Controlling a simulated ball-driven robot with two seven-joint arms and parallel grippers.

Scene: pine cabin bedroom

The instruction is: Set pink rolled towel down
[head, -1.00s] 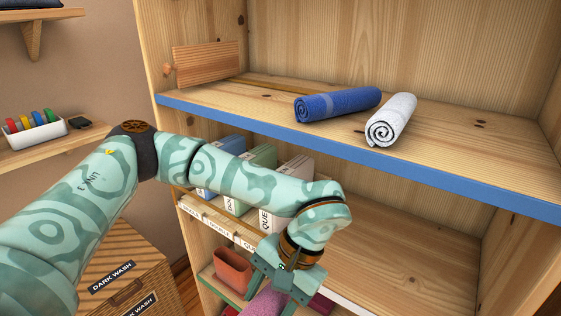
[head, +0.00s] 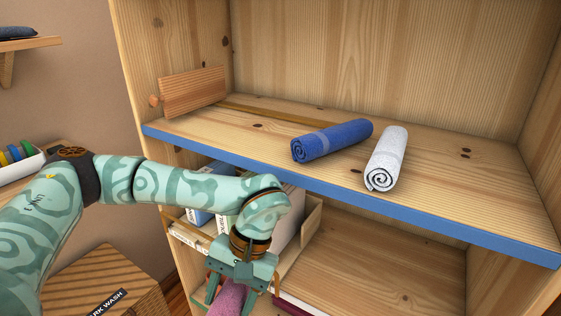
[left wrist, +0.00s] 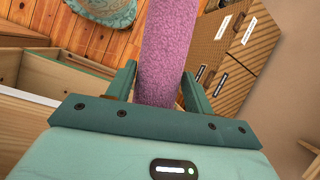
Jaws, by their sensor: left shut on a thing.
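The pink rolled towel (head: 229,297) is at the bottom of the head view, below my left wrist. My left gripper (head: 240,291) is shut on it. In the left wrist view the towel (left wrist: 167,50) stands out lengthwise from between the two fingers of my left gripper (left wrist: 160,88). It is in front of the shelf unit, below the blue-edged shelf (head: 440,230). The towel's lower end is cut off in the head view. My right gripper is not in view.
A blue rolled towel (head: 332,141) and a white rolled towel (head: 385,159) lie on the blue-edged shelf, with bare wood around them. A small wooden panel (head: 194,91) stands at its left. Books (head: 196,213) sit on the shelf below. A wooden drawer box (head: 103,283) is at lower left.

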